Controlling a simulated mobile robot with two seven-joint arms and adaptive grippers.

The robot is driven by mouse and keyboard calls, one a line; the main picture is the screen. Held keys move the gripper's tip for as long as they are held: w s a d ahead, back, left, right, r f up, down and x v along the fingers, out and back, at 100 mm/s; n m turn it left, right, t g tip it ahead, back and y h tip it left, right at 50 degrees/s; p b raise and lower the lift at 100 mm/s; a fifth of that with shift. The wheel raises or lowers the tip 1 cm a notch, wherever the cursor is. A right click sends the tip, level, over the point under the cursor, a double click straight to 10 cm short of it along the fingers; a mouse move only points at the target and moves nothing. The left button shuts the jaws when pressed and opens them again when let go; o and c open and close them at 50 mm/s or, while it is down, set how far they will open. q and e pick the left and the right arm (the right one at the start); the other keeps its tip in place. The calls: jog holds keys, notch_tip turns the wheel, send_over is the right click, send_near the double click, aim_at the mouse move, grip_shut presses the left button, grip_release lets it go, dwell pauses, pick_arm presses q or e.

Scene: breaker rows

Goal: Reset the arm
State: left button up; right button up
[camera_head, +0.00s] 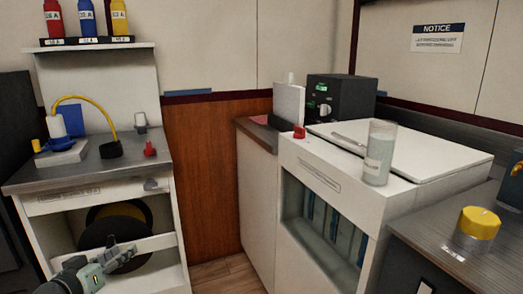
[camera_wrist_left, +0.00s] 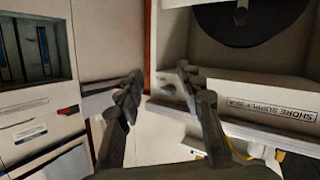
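My left gripper (camera_head: 122,254) shows at the lower left of the head view, in front of the white cabinet (camera_head: 54,208) with the open shelf. In the left wrist view, its two dark fingers (camera_wrist_left: 158,80) stand apart with nothing between them. They are beside a cabinet panel labelled shore supply; I cannot tell whether they touch it. My right gripper is in neither view.
A dark reel (camera_head: 100,232) sits inside the left cabinet. A clear jar (camera_head: 379,153) stands on the white unit at right. A yellow knob (camera_head: 478,222) is on the right counter. Open floor (camera_head: 222,272) lies between the cabinets.

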pick_arm(q)
jog(key=s+a+f+m+g+y, duration=0.1)
jog(key=s+f+m+g, duration=0.15)
jog(key=s+f, duration=0.45)
jog(key=s+a+f+m+g+y, duration=0.1)
jog(key=s+f+g+y, duration=0.2)
jog(key=f, duration=0.6)
jog(key=s+a+f+m+g+y, duration=0.1)
jog(key=s+a+f+g, duration=0.3)
jog(key=s, duration=0.5)
jog(key=s+a+f+m+g+y, duration=0.1)
jog(key=s+f+g+y, duration=0.1)
jog(key=s+f, duration=0.5)
jog(key=s+d+f+n+h, duration=0.1)
jog(key=s+d+h, duration=0.1)
jog(key=d, duration=0.6)
jog(key=s+d+f+n+h, duration=0.1)
jog(key=d+f+h, duration=0.1)
jog(key=d, duration=0.6)
jog(key=shift+s+d+f, duration=0.15)
jog(key=shift+s+d, duration=0.05)
jog(key=shift+s, duration=0.15)
jog(key=shift+a+n, duration=0.15)
jog(key=shift+n, duration=0.1)
jog(key=shift+c, duration=0.4)
